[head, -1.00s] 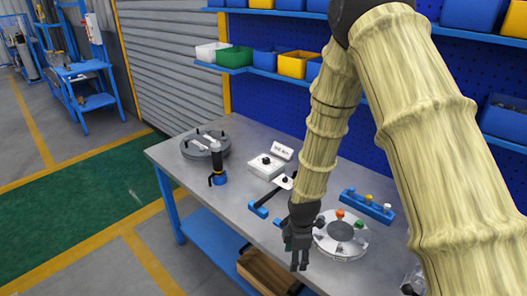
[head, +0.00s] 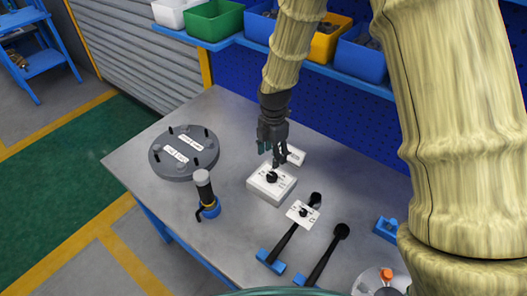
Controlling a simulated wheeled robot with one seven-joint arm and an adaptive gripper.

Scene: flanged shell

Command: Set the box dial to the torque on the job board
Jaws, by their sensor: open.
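The white box (head: 264,189) stands on the grey workbench, with a black dial (head: 272,177) on its top face. My gripper (head: 275,160) is directly above and just behind the dial, fingers pointing down. The fingers look apart, and I cannot tell whether they touch the dial. A small white sign (head: 295,156) behind the box is partly hidden by my gripper; its text is too small to read. A white card with a black knob (head: 303,213) lies at a torque wrench (head: 287,240) in front. No job board with a readable torque shows.
A round grey flanged shell (head: 184,153) with white labels and black studs sits at the left. A black and blue tool (head: 206,195) stands upright near it. A second black wrench (head: 327,254) lies at the front. Coloured bins (head: 215,18) line the shelf behind.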

